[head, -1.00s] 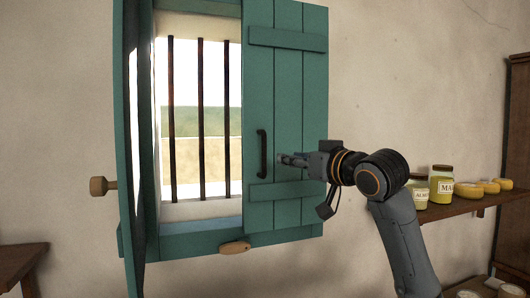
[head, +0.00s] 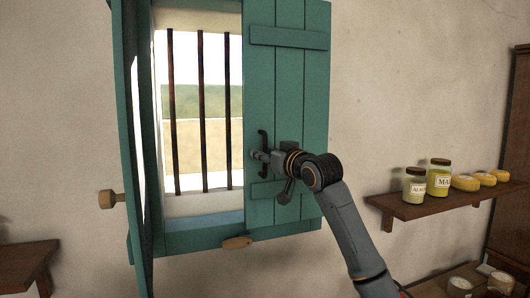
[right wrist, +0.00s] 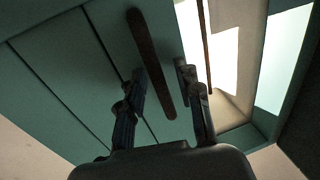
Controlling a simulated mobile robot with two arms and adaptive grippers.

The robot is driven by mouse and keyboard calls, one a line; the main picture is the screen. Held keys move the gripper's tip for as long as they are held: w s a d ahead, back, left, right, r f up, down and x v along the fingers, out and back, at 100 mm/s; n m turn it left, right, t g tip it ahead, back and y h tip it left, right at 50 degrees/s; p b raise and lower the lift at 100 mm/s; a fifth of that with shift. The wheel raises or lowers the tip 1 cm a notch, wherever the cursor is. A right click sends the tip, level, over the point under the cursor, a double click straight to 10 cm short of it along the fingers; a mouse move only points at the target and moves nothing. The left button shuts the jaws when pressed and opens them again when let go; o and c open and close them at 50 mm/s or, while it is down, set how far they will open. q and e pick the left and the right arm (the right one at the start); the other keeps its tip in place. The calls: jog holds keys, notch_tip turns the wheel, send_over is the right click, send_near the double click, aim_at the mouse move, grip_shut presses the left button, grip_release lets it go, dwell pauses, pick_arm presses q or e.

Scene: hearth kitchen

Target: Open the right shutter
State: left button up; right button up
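The right shutter (head: 289,90) is a teal plank panel standing across the right part of the window, with the opening uncovered to its left. Its dark vertical handle (head: 263,139) is near its left edge. My right gripper (head: 257,155) is at the lower part of this handle. In the right wrist view the two fingers of my right gripper (right wrist: 159,72) are apart, one on each side of the handle (right wrist: 149,58). Gaps show between the handle and both fingers, so it is not gripped. My left gripper is in no view.
The left shutter (head: 128,100) is swung out, nearly edge-on, with a wooden knob (head: 107,199). Dark bars (head: 202,110) cross the opening. A wooden catch (head: 237,242) sits on the lower frame. A shelf (head: 410,208) with jars and yellow rounds is at the right.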

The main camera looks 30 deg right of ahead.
grip_shut()
